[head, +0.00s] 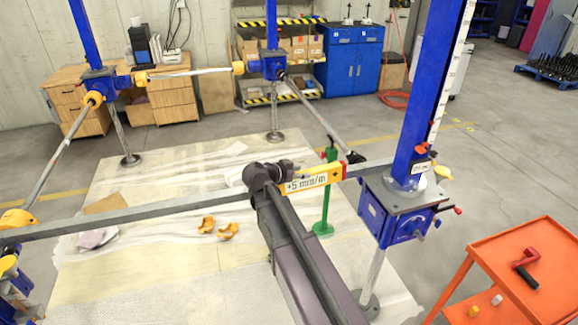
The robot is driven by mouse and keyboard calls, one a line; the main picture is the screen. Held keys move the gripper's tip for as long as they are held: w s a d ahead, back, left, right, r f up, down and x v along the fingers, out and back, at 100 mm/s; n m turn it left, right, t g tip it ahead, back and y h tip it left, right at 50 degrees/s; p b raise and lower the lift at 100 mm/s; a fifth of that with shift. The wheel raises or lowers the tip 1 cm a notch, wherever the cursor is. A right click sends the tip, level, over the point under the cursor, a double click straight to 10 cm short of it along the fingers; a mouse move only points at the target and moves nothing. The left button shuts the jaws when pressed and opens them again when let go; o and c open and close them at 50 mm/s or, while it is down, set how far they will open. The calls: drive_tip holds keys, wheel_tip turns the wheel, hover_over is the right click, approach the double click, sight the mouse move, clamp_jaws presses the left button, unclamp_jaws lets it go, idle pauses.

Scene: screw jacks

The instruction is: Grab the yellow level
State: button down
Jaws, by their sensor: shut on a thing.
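The yellow level (322,178), marked "+5 mm/m", is a small yellow bar with a red end. It lies along the long grey beam near the right blue screw jack (380,217). My gripper (288,170) is at the level's left end and shut on it; my arm comes up from the bottom of the view. The fingers are small and partly hidden, and the level's left end is covered by the gripper. I cannot tell whether the level touches the beam.
The grey beam (150,213) crosses the view between jacks. A green stand (323,228) is just behind the level. An orange cart (535,262) with a red-handled crank stands at right. Orange pieces (228,231) lie on the sheeted floor, which is otherwise mostly open.

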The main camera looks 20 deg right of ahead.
sight(317, 174)
drive_tip(key=shift+s+d+r, duration=0.15)
drive_tip(key=shift+s+d, duration=0.8)
drive_tip(key=shift+s, duration=0.3)
